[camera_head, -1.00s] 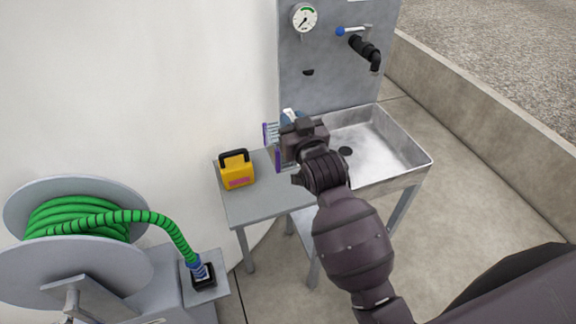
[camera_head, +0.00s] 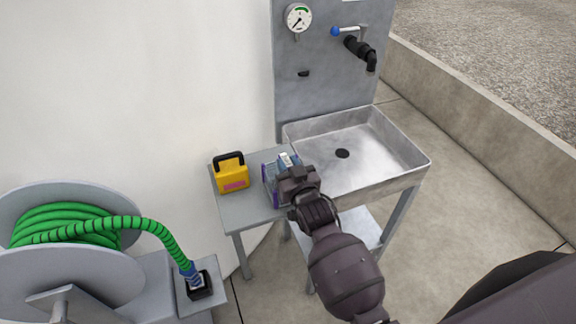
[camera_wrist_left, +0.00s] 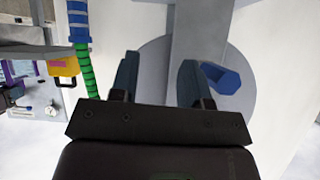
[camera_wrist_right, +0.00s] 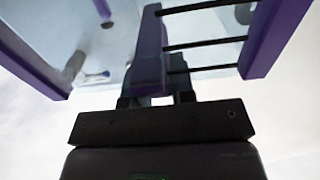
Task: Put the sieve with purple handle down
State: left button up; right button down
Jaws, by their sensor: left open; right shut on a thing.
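The sieve with purple handle (camera_head: 267,184), a pale-blue and purple frame, is at the right part of the small grey side table (camera_head: 240,212), partly hidden by my right gripper. My right gripper (camera_head: 290,168) is shut on it from the right side. In the right wrist view, the fingers (camera_wrist_right: 157,97) close on a purple bar of the sieve (camera_wrist_right: 151,50), with dark rods beside it. I cannot tell whether the sieve touches the tabletop. My left gripper (camera_wrist_left: 158,80) is open and empty in its own wrist view; it is outside the head view.
A yellow box with a black handle (camera_head: 232,176) stands left of the sieve on the table. A metal sink (camera_head: 395,165) adjoins the table on the right. A green hose reel (camera_head: 70,260) is at lower left. The table's front part is clear.

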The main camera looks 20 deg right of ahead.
jog(key=shift+f, duration=0.1)
jog(key=c, duration=1.4)
grip_release()
jog(key=o, duration=0.4)
jog(key=shift+o, duration=0.2)
